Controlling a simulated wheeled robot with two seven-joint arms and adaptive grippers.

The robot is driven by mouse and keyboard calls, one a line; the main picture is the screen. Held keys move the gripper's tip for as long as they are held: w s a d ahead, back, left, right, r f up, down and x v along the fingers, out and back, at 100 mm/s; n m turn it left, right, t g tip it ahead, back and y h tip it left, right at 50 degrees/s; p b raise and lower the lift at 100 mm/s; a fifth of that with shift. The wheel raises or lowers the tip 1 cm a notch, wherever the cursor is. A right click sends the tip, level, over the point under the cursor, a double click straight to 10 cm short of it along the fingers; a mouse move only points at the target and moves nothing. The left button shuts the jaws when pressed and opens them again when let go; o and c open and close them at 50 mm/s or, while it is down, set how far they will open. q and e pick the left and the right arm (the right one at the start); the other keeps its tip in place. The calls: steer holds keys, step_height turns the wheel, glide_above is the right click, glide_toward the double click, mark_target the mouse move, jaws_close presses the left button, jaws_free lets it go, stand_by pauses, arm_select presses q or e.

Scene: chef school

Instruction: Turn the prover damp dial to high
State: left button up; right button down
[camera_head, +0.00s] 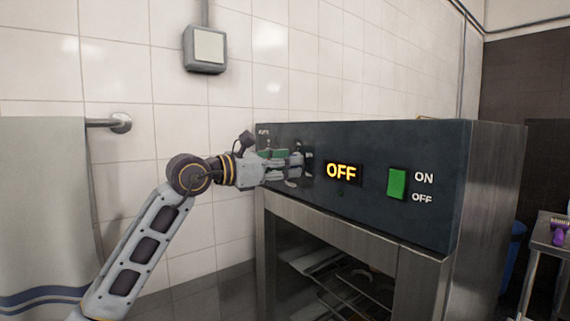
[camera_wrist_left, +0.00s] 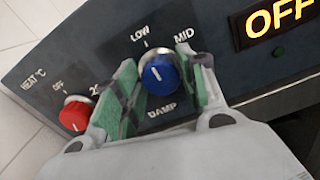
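The blue damp dial (camera_wrist_left: 159,74) is on the prover's dark front panel, above the word DAMP, with LOW and MID printed above it. Its white pointer line tilts slightly left of straight up in the left wrist view, toward LOW. My left gripper (camera_wrist_left: 158,80) has its green-padded fingers on either side of the dial, close to its edges; I cannot tell whether both touch it. In the head view my left gripper (camera_head: 293,166) is at the panel's left end and hides the dial. My right gripper is not in view.
A red heat dial (camera_wrist_left: 74,115) sits just left of my left finger, its pointer near OFF. An orange OFF display (camera_head: 342,172) and a green switch (camera_head: 397,184) are to the right. A towel (camera_head: 42,215) hangs at the left; a wall box (camera_head: 205,48) is above.

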arm_select(q)
steer(key=c, duration=0.5)
steer(key=shift+o, duration=0.2)
